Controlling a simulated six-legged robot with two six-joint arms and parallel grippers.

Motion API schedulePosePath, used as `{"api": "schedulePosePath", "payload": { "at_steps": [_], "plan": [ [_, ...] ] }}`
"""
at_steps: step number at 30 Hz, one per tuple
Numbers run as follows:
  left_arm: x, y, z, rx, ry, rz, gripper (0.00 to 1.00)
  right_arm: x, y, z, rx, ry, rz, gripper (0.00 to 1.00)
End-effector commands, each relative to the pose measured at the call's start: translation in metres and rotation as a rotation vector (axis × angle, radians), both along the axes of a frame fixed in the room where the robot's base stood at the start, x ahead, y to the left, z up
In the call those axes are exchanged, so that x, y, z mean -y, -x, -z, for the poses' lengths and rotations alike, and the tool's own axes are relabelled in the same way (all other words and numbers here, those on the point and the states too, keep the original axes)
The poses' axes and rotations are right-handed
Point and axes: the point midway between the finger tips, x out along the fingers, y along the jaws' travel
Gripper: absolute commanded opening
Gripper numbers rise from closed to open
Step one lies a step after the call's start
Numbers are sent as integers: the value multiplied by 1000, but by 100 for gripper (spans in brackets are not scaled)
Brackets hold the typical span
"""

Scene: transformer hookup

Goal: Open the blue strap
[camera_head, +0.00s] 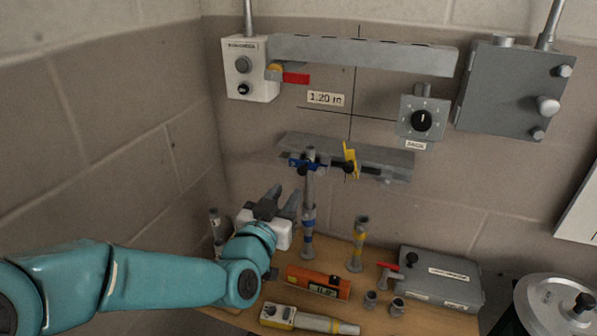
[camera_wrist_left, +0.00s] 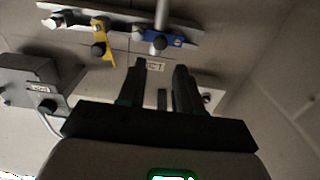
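The blue strap (camera_head: 298,162) sits at the left part of a grey wall bracket (camera_head: 397,159). It lies flat across a grey upright rod with a blue band (camera_head: 308,217). In the left wrist view the blue strap (camera_wrist_left: 176,41) shows beside the rod, with a dark knob near it. My left gripper (camera_head: 279,199) is below and left of the strap, apart from it. Its two dark fingers are spread with nothing between them, also in the left wrist view (camera_wrist_left: 162,82). My right gripper is not in view.
A yellow strap (camera_head: 350,158) stands upright on the same bracket. A yellow-banded rod (camera_head: 358,243), an orange level (camera_head: 318,282), a yellow-grey tool (camera_head: 308,320) and a grey case (camera_head: 440,278) are on the wooden bench. A grey dial box (camera_head: 423,118) hangs above right.

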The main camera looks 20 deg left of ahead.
Motion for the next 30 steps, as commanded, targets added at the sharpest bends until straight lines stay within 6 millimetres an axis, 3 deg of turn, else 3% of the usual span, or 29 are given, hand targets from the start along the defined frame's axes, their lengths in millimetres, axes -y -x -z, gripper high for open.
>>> {"api": "schedulePosePath", "payload": {
  "at_steps": [3,9,15,23,26,27,30],
  "plan": [
    [2,-30,-2,-3,-1,0,34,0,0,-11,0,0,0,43],
    [2,-67,-1,-2,0,-1,34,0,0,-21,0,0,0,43],
    [3,-82,0,-1,0,-1,34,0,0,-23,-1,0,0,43],
    [3,-83,1,-1,0,0,34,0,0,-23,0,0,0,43],
    [3,-83,0,-1,0,-1,5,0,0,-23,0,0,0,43],
    [3,-83,0,-1,0,0,0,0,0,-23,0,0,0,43],
    [3,-82,0,-1,0,0,0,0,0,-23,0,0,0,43]
  ]
}}
